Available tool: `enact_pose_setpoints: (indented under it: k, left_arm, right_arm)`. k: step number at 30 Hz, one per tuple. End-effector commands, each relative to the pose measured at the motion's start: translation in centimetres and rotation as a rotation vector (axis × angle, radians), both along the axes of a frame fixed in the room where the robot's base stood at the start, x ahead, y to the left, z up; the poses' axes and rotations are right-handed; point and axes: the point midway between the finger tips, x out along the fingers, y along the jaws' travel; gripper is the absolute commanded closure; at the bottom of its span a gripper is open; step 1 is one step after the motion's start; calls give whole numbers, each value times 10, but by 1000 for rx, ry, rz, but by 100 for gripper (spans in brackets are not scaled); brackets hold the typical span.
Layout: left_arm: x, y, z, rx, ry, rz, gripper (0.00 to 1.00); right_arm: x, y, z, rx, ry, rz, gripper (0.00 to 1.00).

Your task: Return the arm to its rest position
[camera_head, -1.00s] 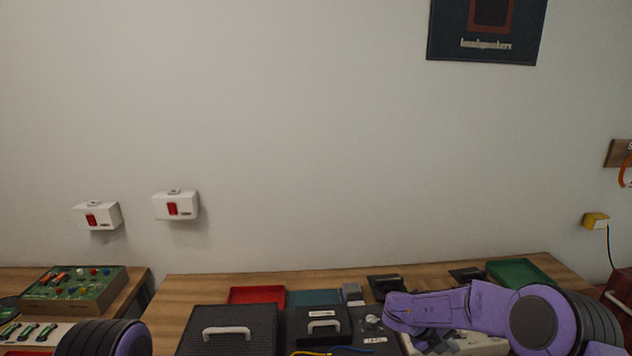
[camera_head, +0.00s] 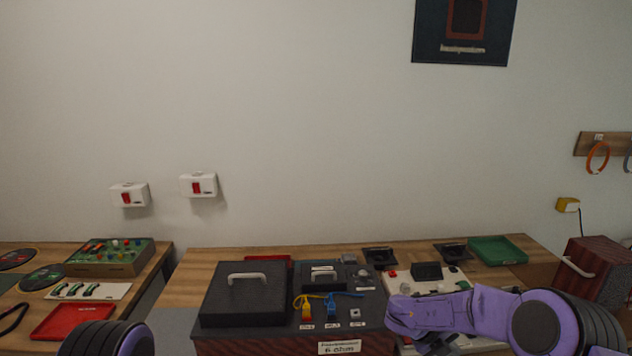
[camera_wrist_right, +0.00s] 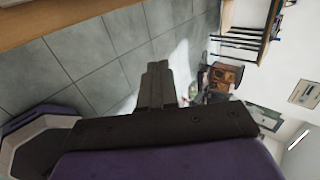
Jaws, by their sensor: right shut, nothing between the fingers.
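My right arm comes in from the lower right in the head view, bent over the right part of the bench. Its gripper (camera_head: 440,346) is low in the picture, partly hidden behind the purple forearm, in front of a light panel (camera_head: 398,275). In the right wrist view the gripper's dark fingers (camera_wrist_right: 157,84) are together with nothing between them, and they point out over a grey tiled floor. Of my left arm only a dark and purple joint shows at the lower left; its gripper is out of the picture.
The wooden bench (camera_head: 205,262) carries a dark speaker box (camera_head: 243,300) with a handle, a smaller handled box (camera_head: 322,277), yellow and blue leads and a green tray (camera_head: 497,250). A left table holds a green board (camera_head: 110,258) and a red tray (camera_head: 72,320). A red cabinet (camera_head: 600,262) stands right.

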Motion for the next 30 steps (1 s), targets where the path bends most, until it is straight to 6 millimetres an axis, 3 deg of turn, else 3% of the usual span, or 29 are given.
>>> enact_pose_setpoints:
  k: [4, 10, 14, 17, 20, 23, 26, 27, 30]
  left_arm:
    - [0, 0, 0, 0, 0, 0, 31]
    - [0, 0, -1, 0, 0, 0, 31]
    - [0, 0, -6, 0, 0, 0, 31]
    - [0, 0, -13, 0, 0, 0, 31]
    - [0, 0, -21, 0, 0, 0, 31]
    - [0, 0, -33, 0, 0, 0, 31]
    - [0, 0, -48, 0, 0, 0, 31]
    - [0, 0, -55, 0, 0, 0, 31]
    - [0, 0, -69, 0, 0, 0, 31]
  right_arm:
    - [7, -1, -1, -48, 44, 141, 100]
    - [-1, -3, -16, -155, 151, 371, 100]
    - [-17, -1, -42, -246, 271, 588, 100]
    - [-39, 4, -72, -318, 398, 801, 100]
    - [-70, 11, -107, -373, 534, 1029, 100]
    - [-115, 20, -146, -404, 683, 1278, 100]
    - [-183, 31, -190, -393, 849, 1566, 100]
    - [-214, 34, -206, -375, 914, 1686, 100]
    - [-291, 40, -231, -297, 1041, 1928, 100]
